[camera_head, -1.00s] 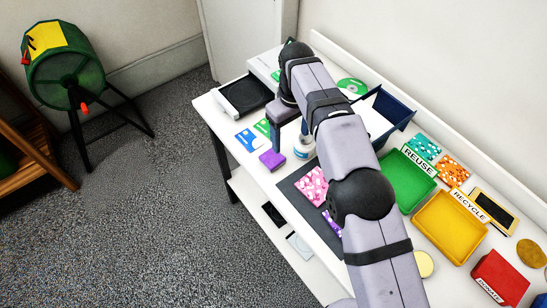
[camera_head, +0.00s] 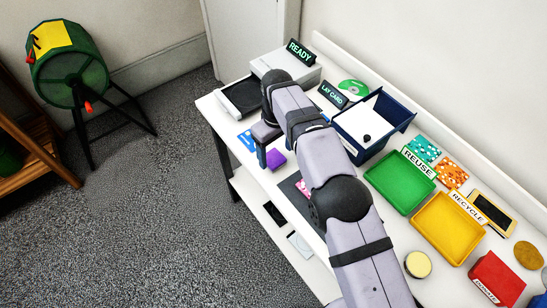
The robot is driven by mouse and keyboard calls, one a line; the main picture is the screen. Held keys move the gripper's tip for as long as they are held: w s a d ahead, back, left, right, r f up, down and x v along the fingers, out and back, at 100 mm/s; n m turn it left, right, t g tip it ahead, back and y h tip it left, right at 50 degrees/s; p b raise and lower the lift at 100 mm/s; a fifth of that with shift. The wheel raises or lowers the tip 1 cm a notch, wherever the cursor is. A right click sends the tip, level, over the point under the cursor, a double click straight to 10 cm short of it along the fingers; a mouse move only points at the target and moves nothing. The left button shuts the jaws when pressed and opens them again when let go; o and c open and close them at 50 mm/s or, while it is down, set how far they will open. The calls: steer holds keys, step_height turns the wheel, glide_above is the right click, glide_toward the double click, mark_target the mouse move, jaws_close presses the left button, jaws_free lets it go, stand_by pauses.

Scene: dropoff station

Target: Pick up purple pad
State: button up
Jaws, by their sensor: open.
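The purple pad (camera_head: 277,159) is a small purple block lying on the white table near its front edge, left of the dark mat. My gripper (camera_head: 272,158) is at the pad, with one finger showing just left of it. The other finger is hidden behind my arm. The jaws are open. I cannot tell whether a finger touches the pad.
A blue card (camera_head: 246,140) lies just left of my gripper. The dark mat (camera_head: 289,186) is mostly covered by my arm. A black tray (camera_head: 239,97), a navy bin (camera_head: 362,141), a green tray (camera_head: 398,184) and a yellow tray (camera_head: 446,230) stand around.

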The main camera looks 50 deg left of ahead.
mark_target(276, 160)
steer(key=shift+f+p, duration=0.5)
steer(key=shift+f, duration=1.1)
steer(key=c, duration=1.1)
steer(key=shift+c, duration=0.2)
steer(key=shift+r, duration=0.15)
step_height(276, 160, up, 10)
steer(key=b, duration=0.1)
steer(key=shift+b, duration=0.35)
